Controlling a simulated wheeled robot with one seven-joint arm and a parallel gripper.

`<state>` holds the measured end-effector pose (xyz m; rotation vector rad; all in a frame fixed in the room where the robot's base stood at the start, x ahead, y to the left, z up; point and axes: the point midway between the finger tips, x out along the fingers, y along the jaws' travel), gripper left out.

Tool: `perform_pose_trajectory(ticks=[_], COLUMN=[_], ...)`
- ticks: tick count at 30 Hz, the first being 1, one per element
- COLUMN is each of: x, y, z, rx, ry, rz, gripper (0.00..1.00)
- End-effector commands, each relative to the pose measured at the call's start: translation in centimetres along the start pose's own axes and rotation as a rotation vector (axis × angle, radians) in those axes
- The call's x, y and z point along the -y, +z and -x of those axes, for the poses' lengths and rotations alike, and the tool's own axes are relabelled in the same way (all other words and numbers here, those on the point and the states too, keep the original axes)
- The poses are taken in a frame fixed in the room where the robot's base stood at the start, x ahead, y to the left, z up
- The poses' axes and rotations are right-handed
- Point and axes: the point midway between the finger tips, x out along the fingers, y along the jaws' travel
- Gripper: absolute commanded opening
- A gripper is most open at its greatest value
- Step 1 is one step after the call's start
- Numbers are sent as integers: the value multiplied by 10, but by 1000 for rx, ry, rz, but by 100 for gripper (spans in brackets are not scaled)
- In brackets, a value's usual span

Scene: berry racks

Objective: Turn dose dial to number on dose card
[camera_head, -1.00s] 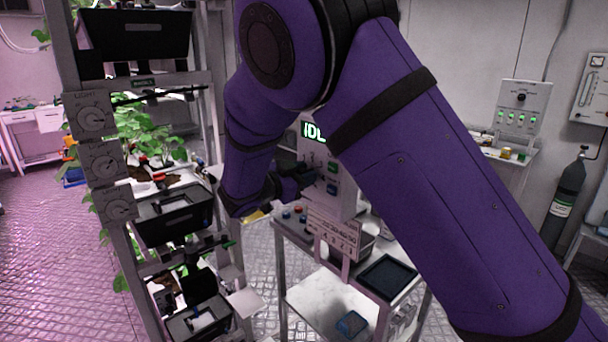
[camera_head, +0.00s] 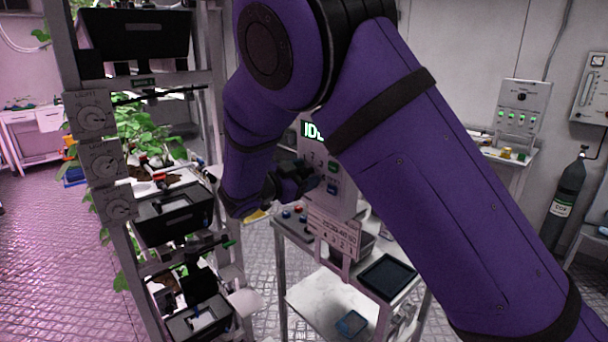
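My gripper (camera_head: 308,180) is at the front face of a pale dosing panel (camera_head: 342,205) with a green lit display (camera_head: 312,131) reading "ID...", the rest hidden by my arm. The dose dial is not clearly visible; my gripper covers the panel's left part, where some numbers show just above it. A green button (camera_head: 333,167) and a blue button (camera_head: 333,188) sit right of the gripper. A white card (camera_head: 335,232) with printed figures, likely the dose card, stands below the panel; its figures are too small to read surely. The fingers are dark and small, so their opening is unclear.
A cart (camera_head: 318,292) carries the panel, a dark tray (camera_head: 387,275) and several coloured knobs. A plant rack (camera_head: 150,250) with dials and black boxes stands close at left. A gas cylinder (camera_head: 567,205) stands at right.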

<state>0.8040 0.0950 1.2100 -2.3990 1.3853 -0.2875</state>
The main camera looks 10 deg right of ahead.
Motion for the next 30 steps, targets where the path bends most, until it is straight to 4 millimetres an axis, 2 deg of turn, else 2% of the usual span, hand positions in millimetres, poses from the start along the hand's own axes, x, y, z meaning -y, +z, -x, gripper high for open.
perform_pose_trajectory(ticks=[8, 21, 24, 30], x=[1, 1, 1, 0], y=[0, 0, 0, 0], z=[7, 82, 95, 107], rx=[0, 2, 0, 0], ry=[-2, -2, -2, 0], rz=[-1, -1, -1, 0], gripper=[58, 58, 58, 58])
